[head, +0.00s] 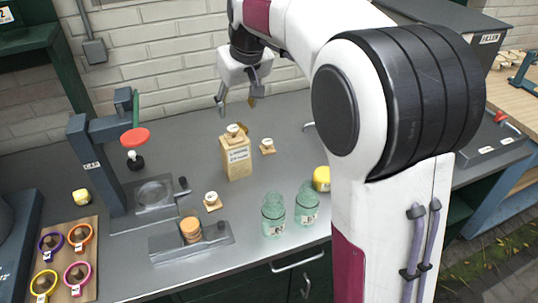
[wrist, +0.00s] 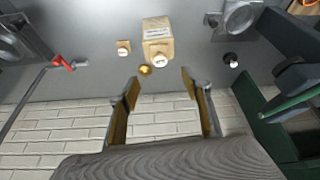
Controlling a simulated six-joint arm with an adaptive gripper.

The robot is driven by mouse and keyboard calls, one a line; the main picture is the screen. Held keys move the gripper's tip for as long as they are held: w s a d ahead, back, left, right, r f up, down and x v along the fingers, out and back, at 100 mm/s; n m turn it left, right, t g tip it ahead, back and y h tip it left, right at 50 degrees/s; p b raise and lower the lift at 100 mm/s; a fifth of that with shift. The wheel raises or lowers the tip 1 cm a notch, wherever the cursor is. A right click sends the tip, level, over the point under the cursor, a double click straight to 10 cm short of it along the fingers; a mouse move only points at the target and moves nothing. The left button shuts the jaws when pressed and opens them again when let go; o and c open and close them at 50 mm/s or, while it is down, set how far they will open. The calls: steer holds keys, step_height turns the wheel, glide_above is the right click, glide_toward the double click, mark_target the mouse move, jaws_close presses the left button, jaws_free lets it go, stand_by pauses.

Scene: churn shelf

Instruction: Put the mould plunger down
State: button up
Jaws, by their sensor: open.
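My gripper (head: 238,98) is open and empty, raised above the back of the counter near the brick wall. Its two spread fingers also show in the wrist view (wrist: 158,88). A tall labelled wooden box (head: 236,160) stands on the counter below the gripper, with a white-topped wooden piece (head: 234,131) on it, perhaps the mould plunger. The box also shows in the wrist view (wrist: 157,33). Similar small white-topped wooden pieces stand to the right of the box (head: 267,147) and in front of it (head: 212,201). I cannot tell for certain which piece is the plunger.
A press with a red disc (head: 135,138) stands left of the box. Two greenish glass jars (head: 273,217) and a yellow-lidded jar (head: 321,179) are at the front right. A board (head: 88,262) holds several coloured rings. A small gold ball (wrist: 145,70) lies behind the box.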

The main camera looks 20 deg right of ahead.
steer(key=shift+s, duration=0.1)
steer(key=s+f+m, duration=0.1)
steer(key=s+f, duration=0.1)
steer(key=s, duration=1.5)
steer(key=s+f, duration=0.2)
steer(key=s, duration=1.6)
steer(key=shift+s+f+m+t+h, duration=0.25)
steer(key=shift+s+m+t+h, duration=0.05)
steer(key=shift+m+t, duration=0.1)
